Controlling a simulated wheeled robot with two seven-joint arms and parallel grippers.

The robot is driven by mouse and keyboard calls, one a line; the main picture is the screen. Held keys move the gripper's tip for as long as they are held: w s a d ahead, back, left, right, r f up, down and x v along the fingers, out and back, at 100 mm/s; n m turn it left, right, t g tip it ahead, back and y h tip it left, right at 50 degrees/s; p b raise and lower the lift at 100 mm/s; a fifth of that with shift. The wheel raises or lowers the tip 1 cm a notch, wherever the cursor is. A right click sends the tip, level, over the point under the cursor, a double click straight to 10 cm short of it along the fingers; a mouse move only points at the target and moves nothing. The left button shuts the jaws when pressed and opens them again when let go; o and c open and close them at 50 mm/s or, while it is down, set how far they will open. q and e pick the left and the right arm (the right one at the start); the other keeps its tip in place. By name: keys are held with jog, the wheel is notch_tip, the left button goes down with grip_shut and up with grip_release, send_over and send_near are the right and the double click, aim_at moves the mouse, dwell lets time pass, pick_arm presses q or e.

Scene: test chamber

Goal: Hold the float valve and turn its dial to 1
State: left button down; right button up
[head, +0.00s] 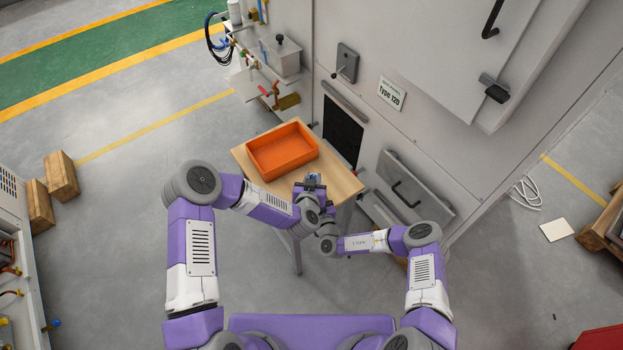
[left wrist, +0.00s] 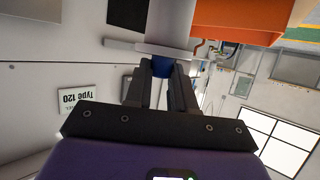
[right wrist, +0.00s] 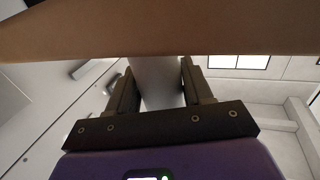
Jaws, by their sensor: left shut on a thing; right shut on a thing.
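The float valve shows as a pale grey cylinder with a flat flange (left wrist: 165,50) in the left wrist view, with a blue part, seemingly its dial (left wrist: 162,67), at its end. My left gripper (left wrist: 161,72) is shut on that blue part. In the right wrist view the pale grey body (right wrist: 157,82) lies between the fingers of my right gripper (right wrist: 157,75), which is shut on it. In the head view my left gripper (head: 312,186) is over the wooden table's near edge; the valve is mostly hidden there, and so is my right gripper. No dial numbers are readable.
An orange tray (head: 283,150) stands on the small wooden table (head: 343,183), just beyond the grippers. A large grey cabinet (head: 370,70) with handles rises behind and right of it. Wooden crates (head: 62,176) stand at far left. The floor left of the table is clear.

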pick_arm(q)
jog(key=n+y, duration=0.4)
jog(key=y, duration=0.1)
jog(key=d+n+g+y, duration=0.1)
jog(key=n+y, duration=0.1)
jog(key=shift+w, duration=0.1)
pick_arm(e)
jog(key=shift+a, duration=0.1)
pick_arm(q)
jog(key=n+g+y, duration=0.1)
jog(key=n+y, duration=0.1)
jog(key=n+g+y, duration=0.4)
jog(key=shift+w+d+n, duration=0.1)
jog(key=shift+w+n, duration=0.2)
jog(key=shift+n, duration=0.1)
jog(key=shift+f, duration=0.1)
jog(key=c, duration=0.9)
grip_release()
jog(key=shift+c, duration=0.2)
jog(key=shift+d, duration=0.15)
jog(key=v, duration=1.2)
